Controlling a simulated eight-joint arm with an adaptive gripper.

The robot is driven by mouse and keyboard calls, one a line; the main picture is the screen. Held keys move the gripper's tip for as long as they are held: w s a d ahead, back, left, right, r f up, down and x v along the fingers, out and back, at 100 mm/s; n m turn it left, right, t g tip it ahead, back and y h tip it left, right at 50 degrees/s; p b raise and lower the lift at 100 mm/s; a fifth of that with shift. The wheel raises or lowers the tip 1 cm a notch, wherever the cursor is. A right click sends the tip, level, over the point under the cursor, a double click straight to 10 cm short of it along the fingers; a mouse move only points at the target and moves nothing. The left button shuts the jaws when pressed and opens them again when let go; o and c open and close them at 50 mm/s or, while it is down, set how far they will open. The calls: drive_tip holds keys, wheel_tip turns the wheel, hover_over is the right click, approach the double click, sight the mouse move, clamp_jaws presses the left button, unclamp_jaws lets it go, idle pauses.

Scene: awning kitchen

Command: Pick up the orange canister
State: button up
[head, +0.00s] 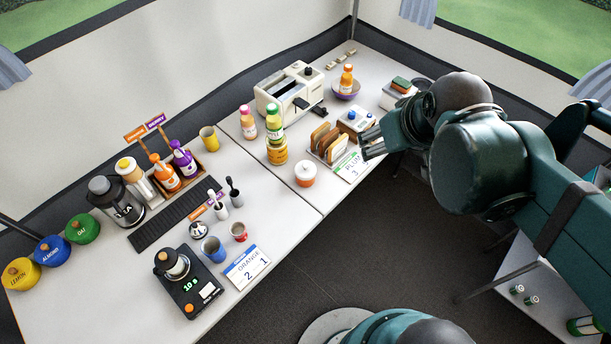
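The orange canister (305,175) is a small, round orange-and-white pot with a knob on top. It stands upright on the white counter near its front edge, left of the rack of toast. My gripper (369,144) is at the end of my teal arm, to the right of the canister and clearly apart from it. It is by the toast rack and the PLUM 3 card (349,165). Its fingers are small and seen from the side, so I cannot tell how far apart they are. I see nothing held in it.
A yellow tin (277,153) and bottles stand behind the canister, with a cream toaster (288,88) farther back. Counter left of the canister is clear. A cup (238,231) and scale (188,284) are nearer the front left.

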drive_tip(key=w+a+f+n+g, duration=0.3)
drive_tip(key=w+a+f+n, duration=0.5)
drive_tip(key=w+f+n, duration=0.1)
drive_tip(key=n+g+b, duration=0.1)
drive_tip(key=n+g, duration=0.2)
drive_tip(key=n, duration=0.6)
approach(306, 164)
wheel_tip(306, 164, down, 7)
drive_tip(key=shift+r, duration=0.1)
drive_tip(key=shift+a+f, duration=0.25)
drive_tip(key=shift+f, duration=0.15)
drive_tip(key=shift+f, duration=0.1)
drive_tip(key=shift+f+b, duration=0.45)
drive_tip(key=shift+f, duration=0.75)
drive_tip(key=shift+f, duration=0.15)
drive_tip(key=shift+f+b, duration=0.75)
drive_tip(key=shift+f, duration=1.75)
